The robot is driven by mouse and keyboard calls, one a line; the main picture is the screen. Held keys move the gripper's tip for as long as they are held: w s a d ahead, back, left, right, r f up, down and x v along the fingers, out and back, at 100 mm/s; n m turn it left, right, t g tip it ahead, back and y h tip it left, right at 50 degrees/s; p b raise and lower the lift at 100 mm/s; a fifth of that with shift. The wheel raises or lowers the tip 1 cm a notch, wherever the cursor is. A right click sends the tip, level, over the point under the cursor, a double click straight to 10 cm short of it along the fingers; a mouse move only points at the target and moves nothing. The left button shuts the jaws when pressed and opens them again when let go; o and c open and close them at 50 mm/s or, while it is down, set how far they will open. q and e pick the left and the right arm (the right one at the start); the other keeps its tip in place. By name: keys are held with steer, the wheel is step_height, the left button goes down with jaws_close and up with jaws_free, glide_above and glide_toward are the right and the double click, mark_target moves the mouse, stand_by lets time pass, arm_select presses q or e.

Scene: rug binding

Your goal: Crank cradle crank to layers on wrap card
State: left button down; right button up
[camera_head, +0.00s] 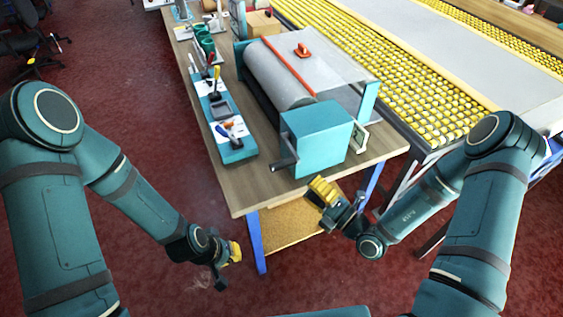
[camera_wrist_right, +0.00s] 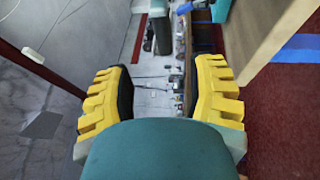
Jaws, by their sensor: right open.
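The cradle on the table holds a large grey roll (camera_head: 277,80) and has a teal box (camera_head: 318,135) at its near end. The crank (camera_head: 284,164), a dark handle, sticks out from the box's lower left side. My right gripper (camera_head: 322,190) is in front of the table's near edge, below and right of the crank and apart from it. In the right wrist view, its yellow fingers (camera_wrist_right: 160,78) stand wide apart with nothing between them. My left gripper (camera_head: 236,252) hangs left of the blue table leg; its finger gap is unclear. I cannot make out the wrap card.
A teal tool tray (camera_head: 236,152) stands left of the cradle, with several tools in it. Green cups (camera_head: 205,43) stand farther back. An orange-red strip (camera_head: 289,68) lies across the roll. A bed of yellow rollers (camera_head: 400,75) is at the right. The near left table corner is bare.

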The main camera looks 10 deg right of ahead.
mark_target(285, 166)
steer(key=x, duration=1.1)
jaws_close()
